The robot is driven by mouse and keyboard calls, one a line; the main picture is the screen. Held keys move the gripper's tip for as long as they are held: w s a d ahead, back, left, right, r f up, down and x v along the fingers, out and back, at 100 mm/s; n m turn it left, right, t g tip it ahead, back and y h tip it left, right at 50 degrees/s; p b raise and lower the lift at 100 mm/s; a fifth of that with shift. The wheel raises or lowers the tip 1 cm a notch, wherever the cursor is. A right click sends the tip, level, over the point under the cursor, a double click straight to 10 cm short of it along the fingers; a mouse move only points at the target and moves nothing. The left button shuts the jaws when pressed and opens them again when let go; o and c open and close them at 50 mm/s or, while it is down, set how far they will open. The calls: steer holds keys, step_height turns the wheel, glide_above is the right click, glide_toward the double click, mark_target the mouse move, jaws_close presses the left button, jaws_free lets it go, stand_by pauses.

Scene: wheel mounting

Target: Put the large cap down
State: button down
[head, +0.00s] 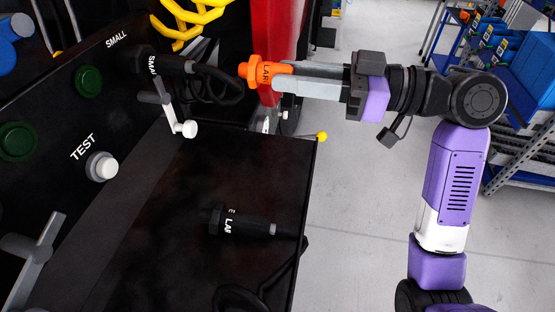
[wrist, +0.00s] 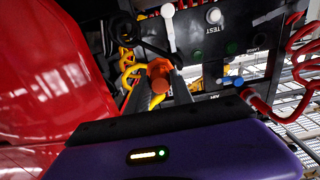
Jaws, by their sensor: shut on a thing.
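In the wrist view the orange cap (wrist: 159,72) shows between the two fingers. The cap's far side is hidden from the head camera.
A black connector marked "LAR" (head: 240,224) lies on the bench with its cable. A black connector marked "SMALL" (head: 165,64) sits at the panel. A red surface (head: 279,35) stands behind the cap. A yellow ball-ended pin (head: 321,137) sticks out at the bench corner.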

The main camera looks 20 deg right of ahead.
mark_target(294, 166)
step_height(294, 166, down, 17)
steer(key=shift+f+p, duration=0.15)
steer(key=shift+p, duration=0.8)
steer(key=shift+f, duration=0.15)
steer(key=c, duration=1.1)
jaws_free()
steer(key=shift+r, duration=0.2)
steer(key=shift+s+d+f, duration=0.15)
steer(key=shift+s+d, duration=0.05)
steer(key=shift+d, duration=0.15)
steer(key=b+v, duration=0.3)
steer(key=v, duration=0.8)
steer(key=shift+s+d, duration=0.1)
